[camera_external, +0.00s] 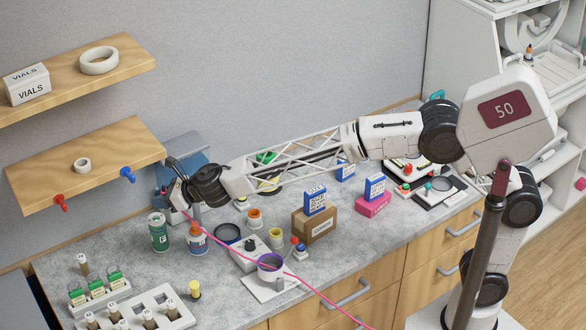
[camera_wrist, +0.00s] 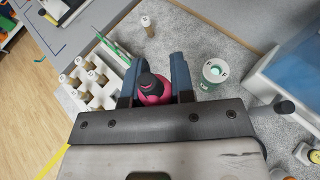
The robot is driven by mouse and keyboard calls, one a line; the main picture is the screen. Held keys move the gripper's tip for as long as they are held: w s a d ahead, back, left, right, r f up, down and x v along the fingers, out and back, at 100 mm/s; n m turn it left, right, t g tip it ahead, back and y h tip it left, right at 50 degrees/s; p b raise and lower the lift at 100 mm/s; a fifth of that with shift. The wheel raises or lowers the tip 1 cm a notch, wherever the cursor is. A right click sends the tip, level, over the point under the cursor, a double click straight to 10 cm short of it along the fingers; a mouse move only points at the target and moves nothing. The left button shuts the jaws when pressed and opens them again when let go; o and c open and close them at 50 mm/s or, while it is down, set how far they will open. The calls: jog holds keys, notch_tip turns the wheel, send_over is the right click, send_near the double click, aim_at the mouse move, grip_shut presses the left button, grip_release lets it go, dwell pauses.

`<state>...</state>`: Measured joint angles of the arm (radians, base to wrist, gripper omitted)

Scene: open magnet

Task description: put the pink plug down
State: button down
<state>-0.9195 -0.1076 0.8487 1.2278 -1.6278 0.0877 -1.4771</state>
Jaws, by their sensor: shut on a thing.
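The pink plug (camera_wrist: 154,97), with a dark upper part, is between the two blue fingers of my gripper (camera_wrist: 156,76) in the wrist view. The gripper is shut on it. In the external view my gripper (camera_external: 180,197) is at the left, above the grey counter (camera_external: 225,285), near a green can and an orange-and-blue bottle. A thin pink cord (camera_external: 285,281) runs from the gripper down and right across the counter and over its front edge. The plug itself is mostly hidden there, and I cannot tell its height above the counter.
A green can (camera_external: 158,232) and an orange-and-blue bottle (camera_external: 197,240) stand close by. A white vial rack (camera_external: 178,292) is at the front left. A purple-rimmed cup (camera_external: 270,266) and boxes stand right. A wooden shelf (camera_external: 90,160) overhangs the left back. Some counter is bare between these.

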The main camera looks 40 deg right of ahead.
jog(key=shift+d+f+m+t+h, duration=0.2)
jog(key=shift+d+m+t+h, duration=0.15)
jog(key=shift+m+t+h, duration=0.2)
jog(key=shift+d+f+m+t+h, duration=0.15)
jog(key=shift+d+m+t+h, duration=0.1)
jog(key=shift+m, duration=0.1)
jog(key=s+d+r+m+t+h, duration=0.2)
jog(key=s+d+m+h, duration=0.6)
jog(key=d+m+h, duration=0.4)
notch_tip(320, 180, down, 18)
jog(key=h, duration=0.1)
jog(key=shift+w+a, duration=0.15)
jog(key=shift+a, duration=0.2)
jog(key=shift+f, duration=3.05)
jog(key=shift+f, duration=1.9)
